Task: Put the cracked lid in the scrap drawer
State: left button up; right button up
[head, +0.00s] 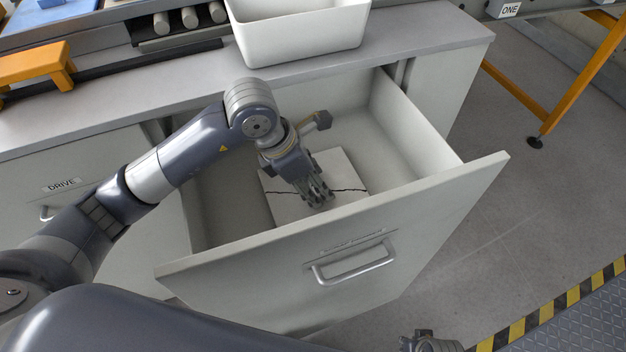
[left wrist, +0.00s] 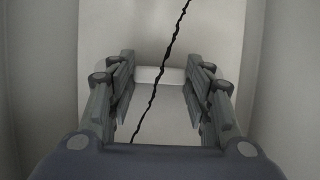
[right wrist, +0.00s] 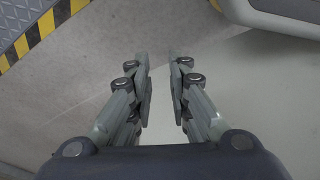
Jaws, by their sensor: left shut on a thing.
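The cracked lid (head: 347,168) is a pale square plate with a jagged black crack across it. It is inside the open scrap drawer (head: 420,185); I cannot tell whether it touches the drawer's bottom. My left gripper (head: 318,198) is over the lid, inside the drawer, shut on the lid's raised grip bar. The left wrist view shows the bar (left wrist: 155,75) between the fingers and the crack running over the lid (left wrist: 215,45). My right gripper (right wrist: 162,75) is empty over the floor, its fingers a little apart. It also shows at the bottom of the head view (head: 430,342).
A white bin (head: 300,30) stands on the counter (head: 420,45) behind the drawer. An orange stand (head: 35,62) is at the left, above a closed drawer marked DRIVE (head: 65,187). The floor (head: 530,190) to the right is clear, up to a yellow-black striped edge.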

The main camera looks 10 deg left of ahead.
pick_arm(q)
jog(key=o, duration=1.5)
jog(key=shift+c, duration=0.2)
pick_arm(e)
jog(key=shift+r, duration=0.15)
jog(key=shift+w, duration=0.1)
pick_arm(q)
jog(key=p+v, duration=0.1)
jog(key=v, duration=1.1)
jog(key=shift+p, duration=0.3)
pick_arm(e)
jog(key=s+f, duration=0.2)
jog(key=f, duration=0.3)
jog(key=shift+s+d, duration=0.15)
jog(key=shift+s, duration=0.25)
